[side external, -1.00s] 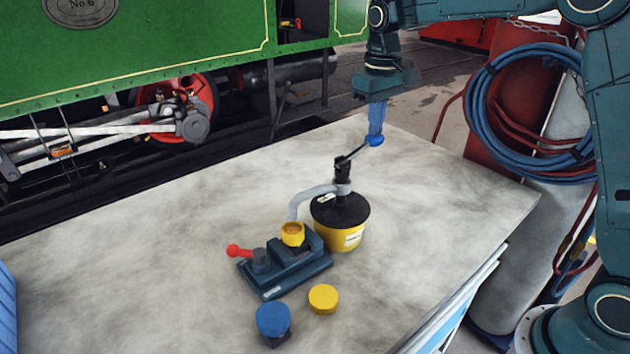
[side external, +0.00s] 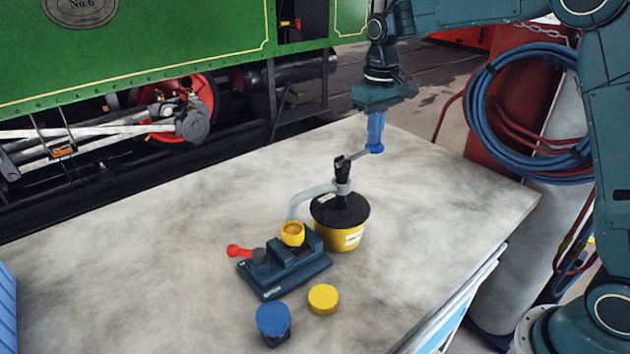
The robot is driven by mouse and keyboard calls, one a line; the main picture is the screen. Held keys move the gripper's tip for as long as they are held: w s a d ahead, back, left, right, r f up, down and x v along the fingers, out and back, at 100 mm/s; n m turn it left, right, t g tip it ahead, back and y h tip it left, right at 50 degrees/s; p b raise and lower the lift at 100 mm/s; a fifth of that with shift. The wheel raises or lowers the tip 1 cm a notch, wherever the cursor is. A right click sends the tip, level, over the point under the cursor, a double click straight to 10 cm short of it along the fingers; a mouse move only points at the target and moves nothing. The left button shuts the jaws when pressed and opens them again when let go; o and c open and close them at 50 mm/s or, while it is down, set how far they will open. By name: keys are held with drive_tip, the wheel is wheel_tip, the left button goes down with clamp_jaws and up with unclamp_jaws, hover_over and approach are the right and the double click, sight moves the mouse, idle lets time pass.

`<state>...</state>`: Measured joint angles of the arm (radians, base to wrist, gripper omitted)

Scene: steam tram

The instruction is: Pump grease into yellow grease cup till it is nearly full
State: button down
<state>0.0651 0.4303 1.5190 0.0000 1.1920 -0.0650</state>
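The yellow grease cup (side external: 292,233) is held upright in a dark blue vise (side external: 285,265). Its inside looks amber, but I cannot tell the grease level. The grease pump (side external: 340,225) is a yellow bucket with a black lid, just right and behind the vise. Its grey hose (side external: 310,192) curves over and down to the cup. My gripper (side external: 376,147), with blue fingers pointing down, is shut on the lever's outer end. The fingers hide that end.
A yellow cap (side external: 323,297) and a blue cup (side external: 272,322) sit in front of the vise. The vise has a red-knobbed handle (side external: 240,252). The grey bench top (side external: 130,275) is clear at the left. A green tram (side external: 170,45) stands behind it.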

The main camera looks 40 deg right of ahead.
idle(0.3)
drive_tip(key=shift+r, duration=1.9)
wheel_tip(320, 180, up, 7)
drive_tip(key=shift+f, duration=0.2)
drive_tip(key=shift+f, duration=0.2)
drive_tip(key=shift+f, duration=3.15)
drive_tip(key=shift+f, duration=1.35)
drive_tip(key=shift+r, duration=0.15)
